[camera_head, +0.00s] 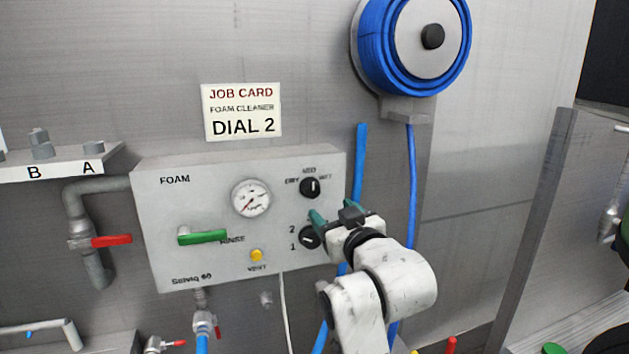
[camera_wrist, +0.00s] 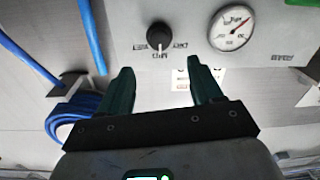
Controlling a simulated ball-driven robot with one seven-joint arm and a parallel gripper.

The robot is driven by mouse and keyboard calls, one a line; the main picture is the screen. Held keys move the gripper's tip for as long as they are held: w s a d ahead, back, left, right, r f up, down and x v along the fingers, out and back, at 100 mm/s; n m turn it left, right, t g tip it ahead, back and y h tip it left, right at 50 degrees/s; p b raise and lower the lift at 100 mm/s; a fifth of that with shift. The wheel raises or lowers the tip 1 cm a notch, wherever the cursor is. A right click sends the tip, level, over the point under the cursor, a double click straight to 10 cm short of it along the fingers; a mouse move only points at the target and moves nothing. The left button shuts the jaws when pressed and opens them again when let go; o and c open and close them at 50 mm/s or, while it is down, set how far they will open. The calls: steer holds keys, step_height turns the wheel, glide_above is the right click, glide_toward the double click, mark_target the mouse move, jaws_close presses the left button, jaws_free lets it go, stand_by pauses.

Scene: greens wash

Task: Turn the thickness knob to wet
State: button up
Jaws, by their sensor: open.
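The thickness knob (camera_head: 310,187) is a round black knob at the upper right of the grey foam panel (camera_head: 180,270). DRY, MED and WET are printed around it. Its white mark points up, toward MED. In the wrist view the knob (camera_wrist: 158,35) appears upside down beyond the fingers, with nothing between them. My gripper (camera_head: 333,212) is open and empty, just below and right of the knob in the head view. Its two green fingers also show in the wrist view (camera_wrist: 162,78), apart from the knob.
A second black dial (camera_head: 309,237) marked 1 and 2 sits below the knob, partly behind my gripper. A gauge (camera_head: 251,198), a green lever (camera_head: 202,237) and a yellow button (camera_head: 257,255) are to the left. Blue hoses (camera_head: 360,165) hang to the right.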

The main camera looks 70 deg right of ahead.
mark_target(313, 191)
steer(key=b+x, duration=0.5)
steer(key=x, duration=0.4)
steer(key=shift+w+d+r, duration=0.1)
steer(key=shift+w+d, duration=0.55)
steer(key=shift+c, duration=0.4)
steer(key=c, duration=1)
